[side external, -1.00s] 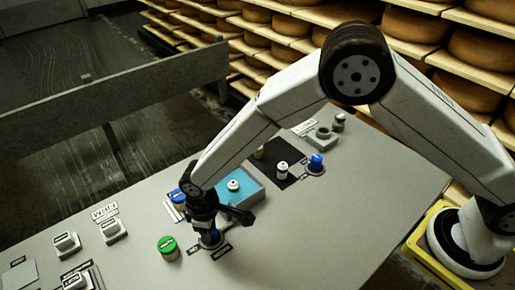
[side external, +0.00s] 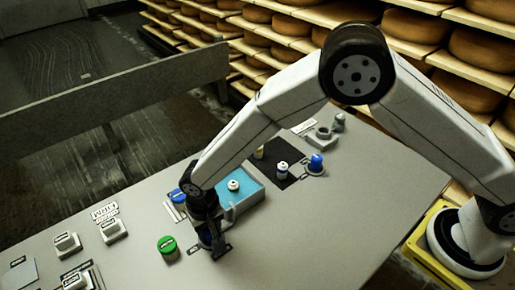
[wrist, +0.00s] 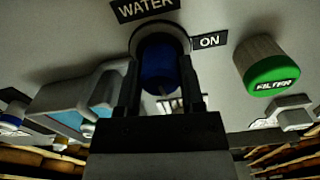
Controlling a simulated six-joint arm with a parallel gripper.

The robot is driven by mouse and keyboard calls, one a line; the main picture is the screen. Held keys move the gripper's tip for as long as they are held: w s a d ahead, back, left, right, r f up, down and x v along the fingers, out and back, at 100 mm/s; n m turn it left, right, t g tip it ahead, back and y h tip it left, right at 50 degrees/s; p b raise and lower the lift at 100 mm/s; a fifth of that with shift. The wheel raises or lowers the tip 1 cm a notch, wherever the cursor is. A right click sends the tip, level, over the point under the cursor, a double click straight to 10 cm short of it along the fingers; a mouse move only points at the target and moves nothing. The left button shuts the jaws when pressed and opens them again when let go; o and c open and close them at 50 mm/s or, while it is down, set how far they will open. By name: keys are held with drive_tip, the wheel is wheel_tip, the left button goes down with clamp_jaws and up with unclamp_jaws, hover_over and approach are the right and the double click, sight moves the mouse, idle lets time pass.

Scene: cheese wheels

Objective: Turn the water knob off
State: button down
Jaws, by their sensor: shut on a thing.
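The blue water knob (wrist: 158,68) sits in a grey round collar on the panel, below the WATER label (wrist: 145,8) in the wrist view. An ON label (wrist: 208,41) lies to the right of the knob. My gripper (wrist: 161,85) is shut on the knob, with one finger on each side of it. In the side view my gripper (side external: 212,245) points down at the panel and hides most of the knob. The knob's pointer direction cannot be made out.
A green FILTER knob (side external: 168,246) stands close to the left of my gripper. A grey tray with a blue inside (side external: 249,197) is behind it to the right. The panel's front right is clear.

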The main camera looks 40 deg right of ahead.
drive_tip(key=shift+m, duration=0.5)
drive_tip(key=shift+c, duration=1.1)
unclamp_jaws()
drive_tip(key=shift+r, duration=3.9)
drive_tip(key=shift+d, duration=0.1)
drive_tip(key=s+d+r+n+t, duration=0.1)
drive_tip(key=d+r, duration=0.2)
drive_tip(key=d, duration=0.6)
drive_tip(key=s+d+r, duration=0.1)
drive_tip(key=d+r, duration=0.1)
drive_tip(key=d, duration=0.6)
drive_tip(key=s+d+r+n+t, duration=0.1)
drive_tip(key=s+d, duration=0.9)
drive_tip(key=d, duration=0.3)
drive_tip(key=shift+r+t, duration=0.15)
drive_tip(key=shift+t, duration=0.15)
